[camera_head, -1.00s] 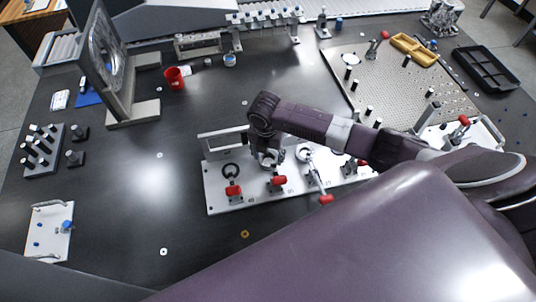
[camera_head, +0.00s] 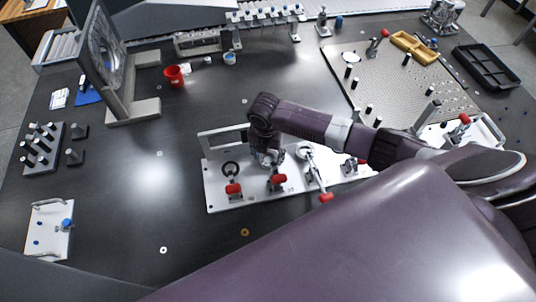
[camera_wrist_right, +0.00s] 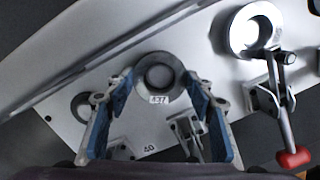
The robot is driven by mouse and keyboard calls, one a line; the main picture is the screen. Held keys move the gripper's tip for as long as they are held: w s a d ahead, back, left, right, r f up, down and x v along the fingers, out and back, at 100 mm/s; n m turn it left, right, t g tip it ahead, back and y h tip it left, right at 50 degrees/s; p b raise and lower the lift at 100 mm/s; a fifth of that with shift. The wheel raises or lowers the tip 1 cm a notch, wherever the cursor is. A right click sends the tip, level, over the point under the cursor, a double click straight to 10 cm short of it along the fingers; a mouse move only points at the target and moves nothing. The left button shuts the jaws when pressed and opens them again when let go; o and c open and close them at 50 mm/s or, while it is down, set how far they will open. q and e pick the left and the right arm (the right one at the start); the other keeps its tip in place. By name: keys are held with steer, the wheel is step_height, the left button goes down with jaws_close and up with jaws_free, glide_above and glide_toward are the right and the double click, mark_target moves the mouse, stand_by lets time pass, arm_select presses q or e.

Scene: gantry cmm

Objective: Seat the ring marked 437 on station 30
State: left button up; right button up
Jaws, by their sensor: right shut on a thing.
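The ring marked 437 (camera_wrist_right: 158,72) is a grey ring with a small white label, between the blue-padded fingers of my right gripper (camera_wrist_right: 160,84) in the right wrist view. The gripper is shut on it. In the head view my right gripper (camera_head: 269,160) points down over the white station plate (camera_head: 216,200), and the arm mostly hides the ring. A label "40" (camera_wrist_right: 148,149) shows on the plate below the ring. I cannot read a label 30, and cannot tell whether the ring touches the plate. My left gripper is not in view.
A dark ring (camera_head: 230,169) lies left of the gripper on the plate; a bright ring (camera_wrist_right: 255,28) sits to its right. Red-handled clamps (camera_head: 277,180) stand along the plate. A red cup (camera_head: 174,77) stands farther back.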

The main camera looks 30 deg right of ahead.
steer(key=o, duration=1.8)
steer(key=shift+f, duration=0.1)
steer(key=r, duration=0.8)
steer(key=s+a+r, duration=0.1)
steer(key=r, duration=0.3)
